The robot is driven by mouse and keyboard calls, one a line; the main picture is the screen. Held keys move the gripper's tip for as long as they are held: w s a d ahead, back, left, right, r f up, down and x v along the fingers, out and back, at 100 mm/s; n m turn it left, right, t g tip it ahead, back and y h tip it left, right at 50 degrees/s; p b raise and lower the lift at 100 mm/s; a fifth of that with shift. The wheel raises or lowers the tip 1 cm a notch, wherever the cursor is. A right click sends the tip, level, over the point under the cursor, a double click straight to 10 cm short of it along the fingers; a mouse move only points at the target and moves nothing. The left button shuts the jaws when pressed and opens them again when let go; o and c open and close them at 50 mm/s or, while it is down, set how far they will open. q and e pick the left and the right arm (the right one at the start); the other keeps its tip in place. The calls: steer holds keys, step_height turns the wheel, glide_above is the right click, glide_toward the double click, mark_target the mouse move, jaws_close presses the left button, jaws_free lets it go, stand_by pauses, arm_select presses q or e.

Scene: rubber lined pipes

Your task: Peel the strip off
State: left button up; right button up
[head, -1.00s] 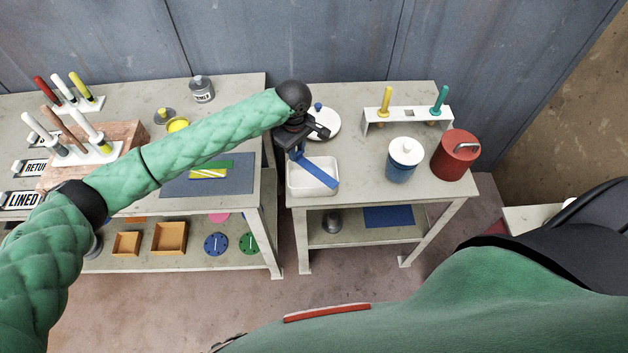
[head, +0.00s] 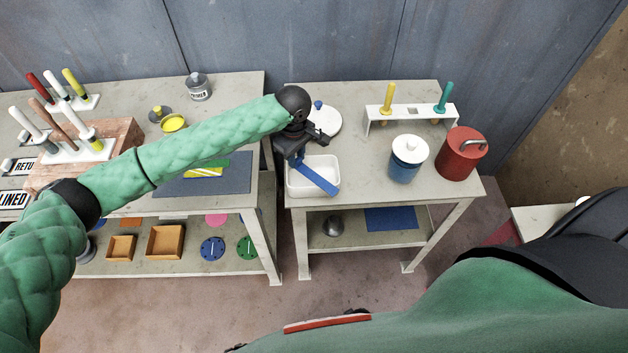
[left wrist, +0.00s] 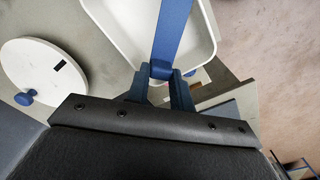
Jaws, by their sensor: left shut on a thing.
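A blue strip (head: 318,179) hangs slantwise from my left gripper (head: 293,158), over the white tray (head: 298,188) on the right-hand table. In the left wrist view the left gripper (left wrist: 161,84) is shut on the near end of the blue strip (left wrist: 172,32). The strip runs away from the fingers across the white tray (left wrist: 125,40). In the head view I cannot tell whether the strip touches the tray. My right gripper is not in view.
A white round lid (head: 325,121) with a blue knob lies behind the gripper. A white-lidded blue jar (head: 407,160) and a red can (head: 460,155) stand to the right. The left table (head: 230,92) holds a dark mat (head: 225,180). A gap separates the tables.

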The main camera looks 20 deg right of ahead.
arm_select(q)
steer(key=shift+f, duration=0.15)
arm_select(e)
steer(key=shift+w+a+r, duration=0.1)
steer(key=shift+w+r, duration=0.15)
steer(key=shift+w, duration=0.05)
arm_select(q)
steer(key=o, duration=1)
steer(key=shift+o, duration=0.2)
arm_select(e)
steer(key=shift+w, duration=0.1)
